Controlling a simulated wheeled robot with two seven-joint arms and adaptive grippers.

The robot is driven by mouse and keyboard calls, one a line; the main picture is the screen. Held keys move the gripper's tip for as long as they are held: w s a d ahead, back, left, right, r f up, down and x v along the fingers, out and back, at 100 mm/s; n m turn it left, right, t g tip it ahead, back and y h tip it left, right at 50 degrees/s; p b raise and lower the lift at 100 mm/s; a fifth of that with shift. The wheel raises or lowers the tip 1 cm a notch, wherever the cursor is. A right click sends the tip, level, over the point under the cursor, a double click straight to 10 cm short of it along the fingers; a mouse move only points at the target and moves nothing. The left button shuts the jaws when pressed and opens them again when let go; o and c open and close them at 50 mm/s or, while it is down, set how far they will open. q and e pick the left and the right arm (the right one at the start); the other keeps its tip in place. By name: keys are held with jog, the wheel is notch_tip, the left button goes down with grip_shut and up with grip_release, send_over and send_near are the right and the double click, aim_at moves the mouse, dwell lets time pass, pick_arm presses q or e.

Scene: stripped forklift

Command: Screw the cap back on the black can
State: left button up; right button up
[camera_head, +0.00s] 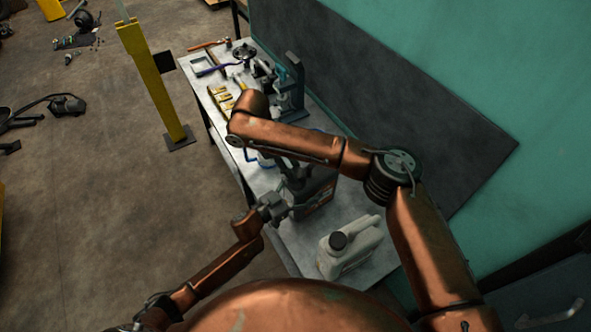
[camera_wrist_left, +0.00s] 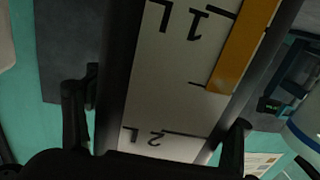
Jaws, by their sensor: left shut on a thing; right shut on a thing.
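The black can (camera_head: 318,194) stands on the workbench, partly hidden by my arms. In the left wrist view its side fills the middle, with a pale scale strip (camera_wrist_left: 180,75) marked 1L and 2L. My left gripper (camera_head: 282,208) is shut on the can from the left; its fingers (camera_wrist_left: 155,125) lie on both sides of it in the wrist view. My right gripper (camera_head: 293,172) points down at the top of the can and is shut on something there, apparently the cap. The cap itself is hidden by the gripper and arm.
A white canister (camera_head: 352,252) with a dark cap stands close in front of the black can. Behind, the bench (camera_head: 213,92) carries yellow parts (camera_head: 220,97), tools and a grey-blue upright device (camera_head: 291,88). A yellow post (camera_head: 155,85) stands left of the bench; a teal wall is right.

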jog(key=shift+m+g, duration=0.3)
jog(key=shift+m, duration=0.4)
jog(key=o, duration=0.8)
jog(key=shift+c, duration=0.2)
jog(key=shift+r, duration=2.25)
jog(key=shift+c, duration=0.4)
